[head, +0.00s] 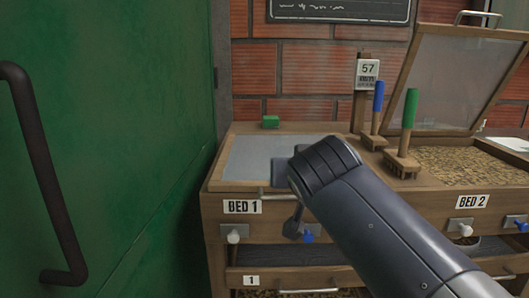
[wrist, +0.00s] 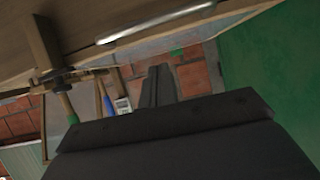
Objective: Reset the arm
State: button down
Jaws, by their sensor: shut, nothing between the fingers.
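My arm reaches in from the lower right of the head view, and its dark grey links cover part of the bench front. In the wrist view my gripper (wrist: 157,72) has its two dark fingers together, with nothing between them. The wrist view is tilted, with the wooden bench's metal handle (wrist: 155,24) above the fingers. In the head view the arm is in front of the BED 1 side of the bench, and its links hide much of the gripper.
A green door (head: 110,140) with a black handle (head: 45,180) fills the left. The BED 1 lid (head: 245,160) is closed, with a small green block (head: 271,122) behind it. BED 2's lid (head: 455,75) is raised over brown grains (head: 470,165). Blue-handled (head: 378,105) and green-handled (head: 409,125) tools stand between.

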notch_tip(320, 180, down, 4)
jog(key=shift+r+b, duration=0.1)
jog(key=shift+b, duration=1.1)
